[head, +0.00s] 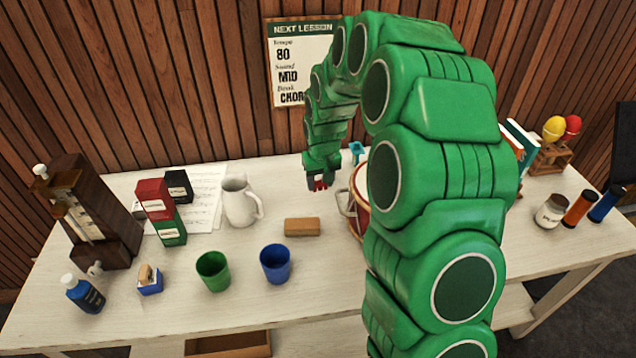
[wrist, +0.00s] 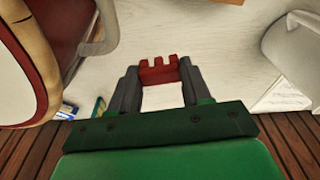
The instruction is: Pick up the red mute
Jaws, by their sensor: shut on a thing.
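The red mute (wrist: 158,70) is a small red comb-shaped piece with short prongs. It sits between the two fingertips of my gripper (wrist: 157,78) in the wrist view, and the jaws are shut on it. In the head view my gripper (head: 318,185) points down near the back of the table, with the red mute (head: 319,186) just showing at its tips. The mute looks to be above the table top, but the exact height is hard to tell.
A red drum (head: 361,190) stands right beside my gripper, partly hidden by my arm. A white jug (head: 239,203) is to the left and a wooden block (head: 301,227) in front. Green (head: 213,271) and blue (head: 275,264) cups stand nearer. The table (head: 330,280) is clear right of the cups.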

